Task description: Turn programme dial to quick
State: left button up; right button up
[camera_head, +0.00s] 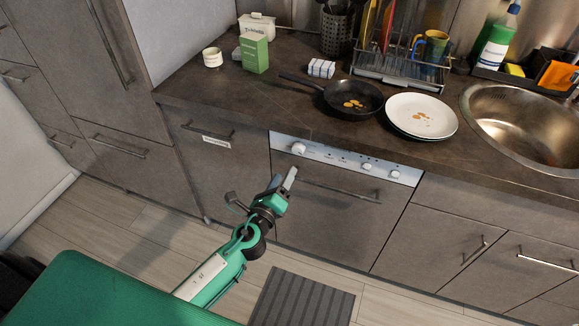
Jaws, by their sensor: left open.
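The programme dial is likely the large white knob (298,148) at the left end of the pale control panel (340,160) on the dishwasher front. Its pointer setting is too small to read. Smaller knobs (367,167) sit further right on the panel. My left gripper (262,188) is open and empty, in front of the dishwasher door (335,215). In the picture it is below the large knob, with one finger close under the panel; it does not appear to touch the knob. My right gripper is not in view.
The door handle (340,190) runs below the panel. On the worktop (225,100) above are a black pan (352,97), stacked plates (420,116), a dish rack (402,72) and a green box (254,54). The sink (525,120) is at right. A striped mat (300,297) lies on the floor.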

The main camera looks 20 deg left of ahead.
pick_arm(q)
jog(key=shift+s+a+f+b, duration=0.15)
jog(key=shift+s+b, duration=0.25)
jog(key=shift+s, duration=2.25)
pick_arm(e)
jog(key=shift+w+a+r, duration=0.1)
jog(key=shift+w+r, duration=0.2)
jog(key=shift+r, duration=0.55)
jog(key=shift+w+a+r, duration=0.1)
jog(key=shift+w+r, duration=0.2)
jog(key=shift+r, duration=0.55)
